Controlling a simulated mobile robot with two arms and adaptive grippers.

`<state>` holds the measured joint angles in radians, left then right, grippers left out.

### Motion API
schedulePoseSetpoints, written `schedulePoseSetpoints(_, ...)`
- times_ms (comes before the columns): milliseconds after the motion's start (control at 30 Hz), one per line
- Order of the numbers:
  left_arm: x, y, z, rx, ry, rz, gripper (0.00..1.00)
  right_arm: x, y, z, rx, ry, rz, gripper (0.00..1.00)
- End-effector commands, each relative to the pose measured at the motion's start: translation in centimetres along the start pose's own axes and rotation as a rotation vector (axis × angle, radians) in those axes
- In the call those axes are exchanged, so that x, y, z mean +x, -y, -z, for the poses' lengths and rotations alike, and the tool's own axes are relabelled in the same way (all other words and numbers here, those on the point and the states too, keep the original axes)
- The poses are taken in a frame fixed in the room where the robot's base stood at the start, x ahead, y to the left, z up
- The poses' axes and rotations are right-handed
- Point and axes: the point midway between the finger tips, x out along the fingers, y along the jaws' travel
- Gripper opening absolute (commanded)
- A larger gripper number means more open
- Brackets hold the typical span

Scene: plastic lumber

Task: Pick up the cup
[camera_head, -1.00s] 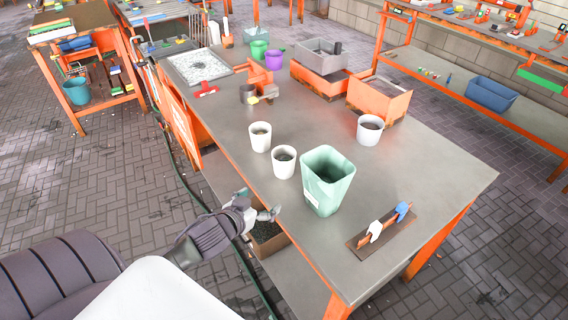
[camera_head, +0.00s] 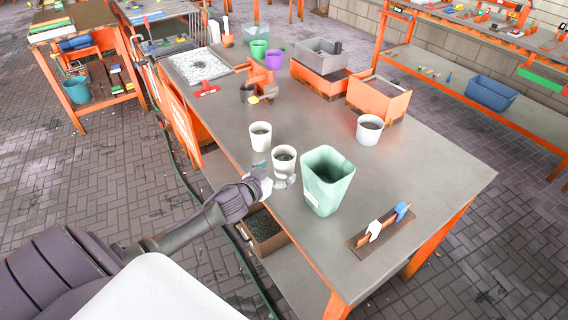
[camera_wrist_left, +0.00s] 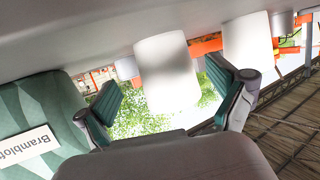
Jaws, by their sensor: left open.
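A white cup (camera_head: 285,153) stands upright on the workbench, left of a green square bin (camera_head: 327,182). My left gripper (camera_head: 273,174) is open just in front of this cup, over the bench's near-left edge. In the left wrist view, the white cup (camera_wrist_left: 167,72) shows between the two spread fingers of the gripper (camera_wrist_left: 163,80), and I see no clear contact. A second white cup (camera_head: 260,136) stands just behind, and another (camera_head: 369,129) stands to the right. It cannot be told which cup the task names. My right gripper is not in view.
The green bin, labelled in the left wrist view (camera_wrist_left: 22,120), is close beside the gripper. A tool board with blue and white handles (camera_head: 382,228) lies near the front edge. Orange crates (camera_head: 379,97) stand farther back. The bench middle is mostly clear.

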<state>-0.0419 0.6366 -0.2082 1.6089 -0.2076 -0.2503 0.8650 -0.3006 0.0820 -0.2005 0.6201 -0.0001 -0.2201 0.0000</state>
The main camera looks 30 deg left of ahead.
Motion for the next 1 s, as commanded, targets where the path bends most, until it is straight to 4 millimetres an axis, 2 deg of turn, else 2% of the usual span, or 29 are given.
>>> schedulePoseSetpoints(300, 4.0, 0.5, 0.3, -0.002, -0.001, 0.002, 0.95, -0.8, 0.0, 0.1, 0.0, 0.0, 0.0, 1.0)
schedulePoseSetpoints(667, 4.7, 0.5, 0.2, 0.0, 0.0, 0.0, 0.93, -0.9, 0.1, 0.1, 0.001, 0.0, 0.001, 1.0)
schedulePoseSetpoints(1000, 4.6, 0.5, 0.2, 0.0, 0.0, 0.0, 0.37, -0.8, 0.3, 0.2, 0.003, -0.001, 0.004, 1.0)
